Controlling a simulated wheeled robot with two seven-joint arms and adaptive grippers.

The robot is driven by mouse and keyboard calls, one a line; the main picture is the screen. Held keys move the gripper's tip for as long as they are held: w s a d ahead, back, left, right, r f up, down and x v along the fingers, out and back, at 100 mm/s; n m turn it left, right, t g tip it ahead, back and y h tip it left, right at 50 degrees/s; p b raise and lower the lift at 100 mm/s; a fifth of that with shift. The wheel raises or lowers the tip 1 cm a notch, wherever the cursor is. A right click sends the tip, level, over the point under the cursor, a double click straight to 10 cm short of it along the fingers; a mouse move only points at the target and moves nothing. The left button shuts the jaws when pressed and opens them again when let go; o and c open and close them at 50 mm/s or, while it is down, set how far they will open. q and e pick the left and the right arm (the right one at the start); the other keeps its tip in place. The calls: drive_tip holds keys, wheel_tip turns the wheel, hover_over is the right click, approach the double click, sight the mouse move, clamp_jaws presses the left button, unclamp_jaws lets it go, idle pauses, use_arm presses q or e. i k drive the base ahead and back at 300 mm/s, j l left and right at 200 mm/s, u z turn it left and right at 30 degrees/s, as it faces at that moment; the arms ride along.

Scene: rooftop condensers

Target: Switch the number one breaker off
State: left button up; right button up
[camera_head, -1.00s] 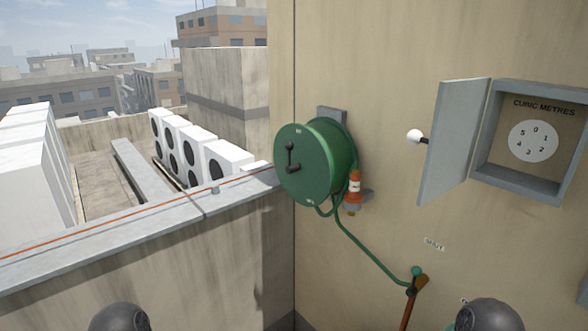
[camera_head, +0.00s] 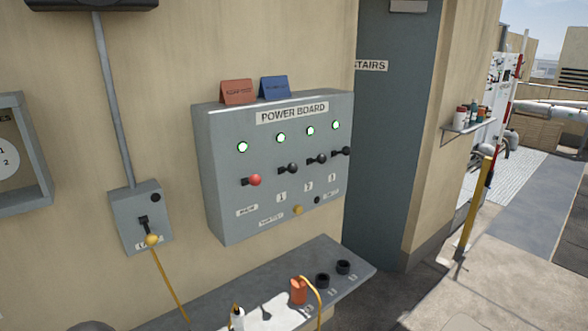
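The grey power board (camera_head: 222,150) is fixed to the wall in the middle of the view. The number one breaker (camera_head: 292,168) is a black-knobbed lever above the label 1 (camera_head: 281,197). Two like black levers, number two (camera_head: 319,159) and number three (camera_head: 345,151), are to its right. A red-knobbed lever (camera_head: 254,180) is to its left. Four round lamps in a row above the levers, such as this one (camera_head: 281,138), glow green. Neither of my grippers is in view, and nothing touches the board's levers.
A red card (camera_head: 238,92) and a blue card (camera_head: 274,87) stand on the board. A ledge (camera_head: 345,283) below holds an orange item (camera_head: 299,290), black cups and a white bottle. A grey box (camera_head: 135,205) with a yellow cord is left. A stairs door (camera_head: 395,130) is right.

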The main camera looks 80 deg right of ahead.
sight(292, 168)
drive_tip(key=z, duration=2.85)
